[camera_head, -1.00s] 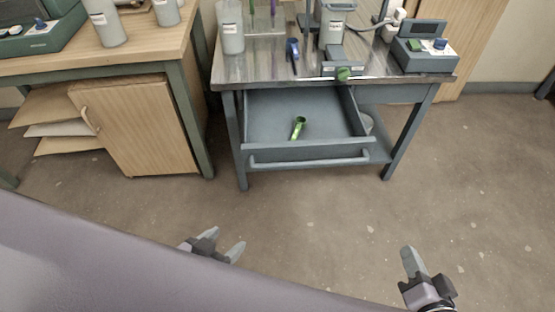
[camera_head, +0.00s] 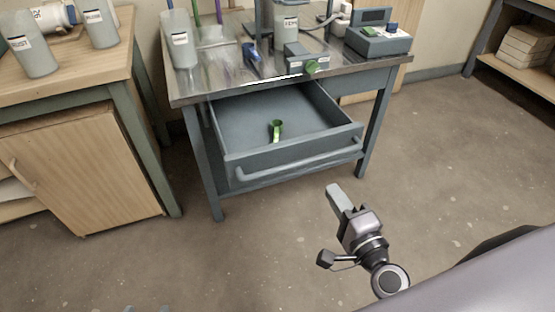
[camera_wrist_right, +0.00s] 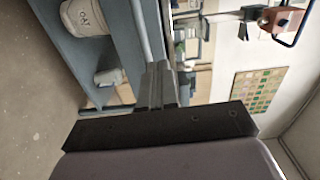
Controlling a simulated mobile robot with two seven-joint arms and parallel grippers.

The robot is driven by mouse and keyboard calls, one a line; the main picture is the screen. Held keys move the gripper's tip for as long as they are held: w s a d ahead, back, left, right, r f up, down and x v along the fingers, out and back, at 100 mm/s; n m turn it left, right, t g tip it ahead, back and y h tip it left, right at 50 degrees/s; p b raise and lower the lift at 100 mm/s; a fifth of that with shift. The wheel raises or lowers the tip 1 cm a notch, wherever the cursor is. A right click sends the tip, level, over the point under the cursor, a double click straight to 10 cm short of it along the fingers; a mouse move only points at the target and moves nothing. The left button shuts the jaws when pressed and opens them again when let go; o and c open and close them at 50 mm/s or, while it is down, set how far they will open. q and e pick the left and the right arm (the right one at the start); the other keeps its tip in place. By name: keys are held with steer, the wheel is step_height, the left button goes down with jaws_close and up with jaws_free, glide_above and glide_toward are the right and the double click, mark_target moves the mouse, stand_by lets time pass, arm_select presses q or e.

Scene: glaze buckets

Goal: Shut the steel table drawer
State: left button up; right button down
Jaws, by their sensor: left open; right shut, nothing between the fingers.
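The steel table drawer (camera_head: 285,155) is pulled out under the steel table (camera_head: 235,83). Its front carries a long bar handle (camera_head: 300,164). A small green item (camera_head: 276,130) lies inside it. My right gripper (camera_head: 334,190) is shut and empty, in front of and below the drawer's right part in the head view, apart from the handle there. Its closed fingers (camera_wrist_right: 161,85) also show in the right wrist view. My left gripper (camera_head: 146,308) shows only its fingertips at the bottom edge, apart and empty, well away from the drawer.
On the table stand a grey container (camera_head: 180,40), a blue-handled tool (camera_head: 251,52) and a grey device (camera_head: 378,40). A wooden cabinet (camera_head: 85,165) stands left. Floor (camera_head: 240,260) in front is clear.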

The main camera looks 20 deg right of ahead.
steer(key=p, duration=0.1)
glide_toward(301, 144)
steer(key=w, duration=0.5)
steer(key=shift+w+a+r, duration=0.1)
steer(key=shift+a, duration=0.05)
steer(key=shift+w, duration=0.75)
arm_select(q)
steer(key=shift+s+a+f, duration=0.3)
steer(key=shift+s+a, duration=0.05)
steer(key=shift+a, duration=0.05)
arm_select(e)
steer(key=shift+w, duration=0.1)
arm_select(q)
steer(key=shift+w+r, duration=0.15)
steer(key=shift+w, duration=0.05)
arm_select(e)
steer(key=shift+w, duration=0.15)
